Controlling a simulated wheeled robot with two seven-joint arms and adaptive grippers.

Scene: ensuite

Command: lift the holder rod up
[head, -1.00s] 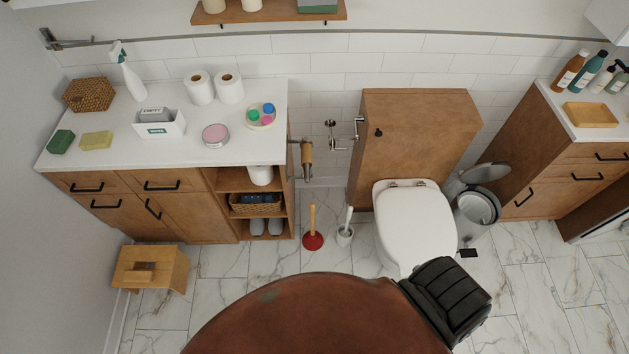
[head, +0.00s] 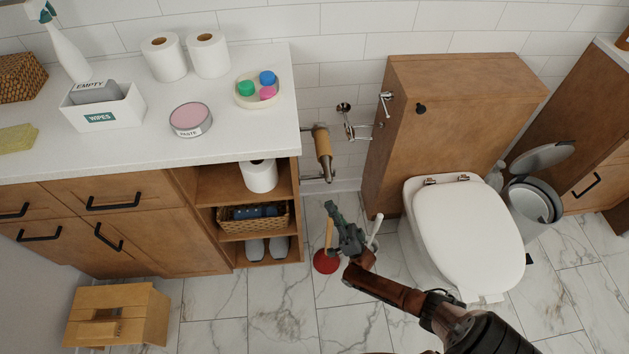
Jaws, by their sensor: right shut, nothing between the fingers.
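The holder rod (head: 328,177) shows as a short metal end below a brown cardboard tube (head: 322,147). The tube sits around the rod, beside the right side of the white-topped cabinet, and hides most of it. My right gripper (head: 332,210) is shut and empty. In the picture it is just below the rod, with a gap between them, and it covers part of the floor and plunger behind it. My left gripper is not in view.
A red plunger (head: 325,262) and a toilet brush (head: 374,230) stand on the floor behind my right gripper. The toilet (head: 468,230) is to the right. The open cabinet shelves (head: 215,185) are to the left. Metal pipe fittings (head: 348,125) are on the wall.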

